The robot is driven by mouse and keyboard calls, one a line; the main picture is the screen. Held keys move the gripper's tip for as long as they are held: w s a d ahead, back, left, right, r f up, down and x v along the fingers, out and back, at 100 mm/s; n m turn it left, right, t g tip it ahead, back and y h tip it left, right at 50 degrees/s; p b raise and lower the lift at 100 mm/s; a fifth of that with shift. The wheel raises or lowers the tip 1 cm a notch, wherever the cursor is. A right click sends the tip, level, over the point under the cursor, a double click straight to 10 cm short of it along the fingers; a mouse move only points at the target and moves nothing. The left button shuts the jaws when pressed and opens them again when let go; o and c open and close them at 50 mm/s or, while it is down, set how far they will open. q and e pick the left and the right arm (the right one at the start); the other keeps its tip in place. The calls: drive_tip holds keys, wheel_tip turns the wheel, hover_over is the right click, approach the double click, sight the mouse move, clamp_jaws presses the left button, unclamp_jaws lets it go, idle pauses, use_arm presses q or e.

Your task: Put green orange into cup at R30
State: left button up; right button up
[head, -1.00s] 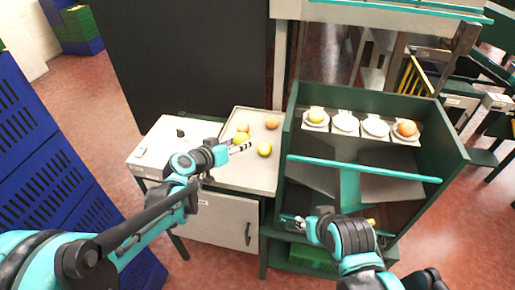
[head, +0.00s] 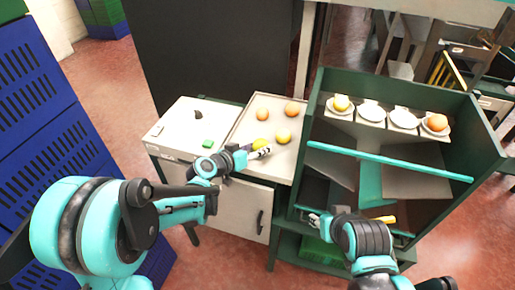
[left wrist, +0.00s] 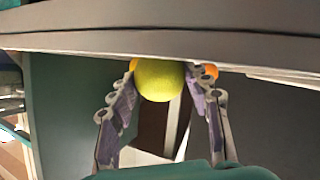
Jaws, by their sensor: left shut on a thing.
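My left gripper (head: 258,153) is shut on a yellow-green orange (left wrist: 160,80), which sits between its two fingers in the left wrist view. In the head view this orange (head: 261,143) shows over the front part of the grey tray (head: 246,130); its height above the tray is unclear. On the raised shelf at the right, white cups stand in a row. The leftmost cup (head: 335,110) holds a yellow-orange fruit, the two middle cups (head: 371,112) (head: 403,119) look empty, and the rightmost holds an orange one (head: 437,122). My right gripper (head: 315,221) is low at the rack's front; its jaws are unclear.
Two oranges (head: 263,114) (head: 292,110) and a yellow one (head: 283,136) lie on the tray. A small green block (head: 208,143) lies on the white cabinet top. Blue crates (head: 50,120) stand at left.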

use_arm(q)
drive_tip(key=o, duration=1.2)
drive_tip(key=shift+f, duration=0.15)
